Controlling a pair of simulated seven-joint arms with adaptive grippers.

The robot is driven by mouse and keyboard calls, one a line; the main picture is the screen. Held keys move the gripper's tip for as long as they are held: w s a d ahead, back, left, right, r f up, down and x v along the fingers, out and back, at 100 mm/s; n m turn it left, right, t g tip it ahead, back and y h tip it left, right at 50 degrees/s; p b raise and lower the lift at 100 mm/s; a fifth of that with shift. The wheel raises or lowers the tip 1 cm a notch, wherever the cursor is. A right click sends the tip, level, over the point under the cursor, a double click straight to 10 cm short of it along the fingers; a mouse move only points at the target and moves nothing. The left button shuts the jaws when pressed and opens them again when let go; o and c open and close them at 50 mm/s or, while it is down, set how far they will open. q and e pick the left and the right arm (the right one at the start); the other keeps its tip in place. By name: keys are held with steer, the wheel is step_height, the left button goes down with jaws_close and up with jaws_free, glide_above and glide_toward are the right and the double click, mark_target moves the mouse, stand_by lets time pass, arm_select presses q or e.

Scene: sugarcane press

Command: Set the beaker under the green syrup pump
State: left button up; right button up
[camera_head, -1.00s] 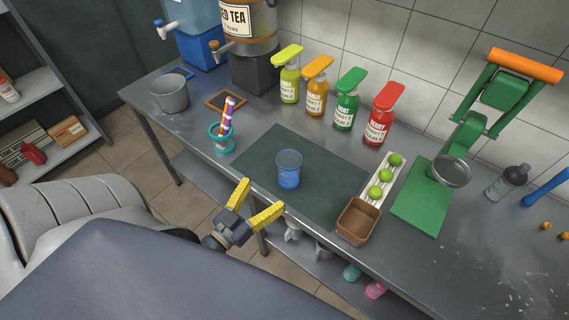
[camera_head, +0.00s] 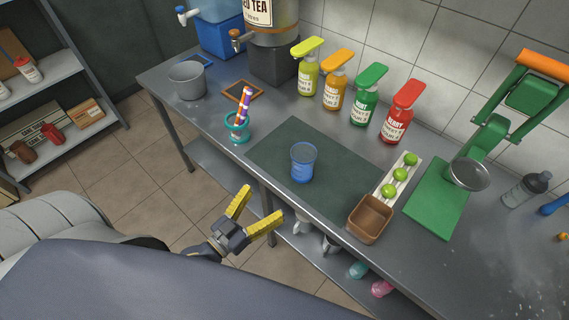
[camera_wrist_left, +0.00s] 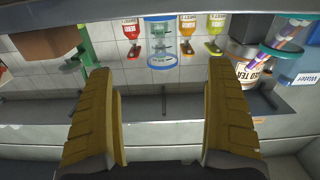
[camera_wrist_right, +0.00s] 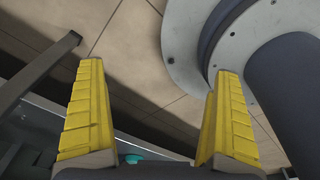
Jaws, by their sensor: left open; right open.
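The clear blue beaker (camera_head: 303,163) stands upright on the dark mat (camera_head: 270,157) in the head view. It also shows in the left wrist view (camera_wrist_left: 162,45), where the scene appears upside down. The green syrup pump (camera_head: 364,100) stands at the back by the wall, between the orange and red pumps, with the counter in front of it clear. My left gripper (camera_head: 264,201) is open and empty, in front of the counter's front edge and apart from the beaker. My right gripper (camera_wrist_right: 158,68) is open and empty in the right wrist view, over the floor; the head view does not show it.
A yellow-green pump (camera_head: 308,70), orange pump (camera_head: 335,84) and red pump (camera_head: 398,115) line the wall. Right of the mat are a brown box (camera_head: 370,218), a white tray of limes (camera_head: 410,172) and the green press (camera_head: 440,200). A teal cup (camera_head: 237,130) stands left.

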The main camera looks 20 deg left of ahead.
mark_target(295, 172)
arm_select(q)
steer(key=shift+m, duration=0.3)
steer(key=x, duration=1.1)
steer(key=shift+x, duration=3.25)
arm_select(e)
steer(key=shift+s, duration=0.8)
arm_select(q)
steer(key=shift+a, duration=0.15)
steer(key=shift+c, duration=0.6)
steer(key=c, duration=1.3)
steer(key=shift+o, duration=0.2)
